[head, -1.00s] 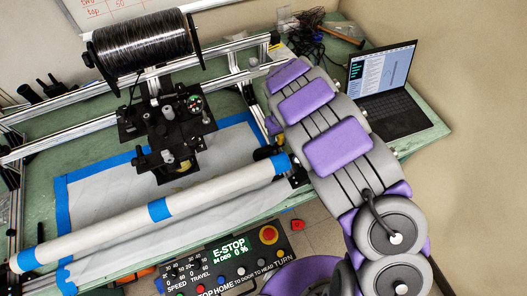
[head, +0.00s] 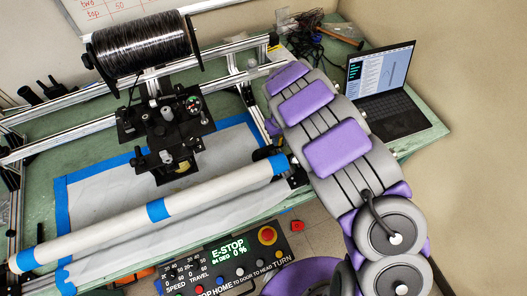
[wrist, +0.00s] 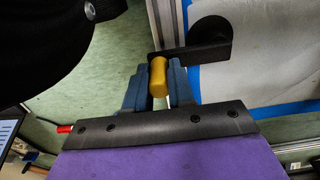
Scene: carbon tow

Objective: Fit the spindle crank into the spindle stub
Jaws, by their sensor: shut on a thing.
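The spindle crank shows in the wrist view as a flat black arm (wrist: 188,54) with a yellow grip (wrist: 157,77) at one end and a wider rounded black end (wrist: 210,32) at the other. My gripper (wrist: 158,88) has its blue fingers shut on the yellow grip. The crank arm extends right and slightly up, in front of a white sheet.
A white tube (head: 110,230) with blue tape runs along the bench front. A black carriage (head: 160,125) and fibre spool (head: 145,45) stand behind it. A laptop (head: 383,90) is right of my arm. A control panel (head: 225,265) stands in front. A large dark shape (wrist: 40,45) fills the wrist view's upper left.

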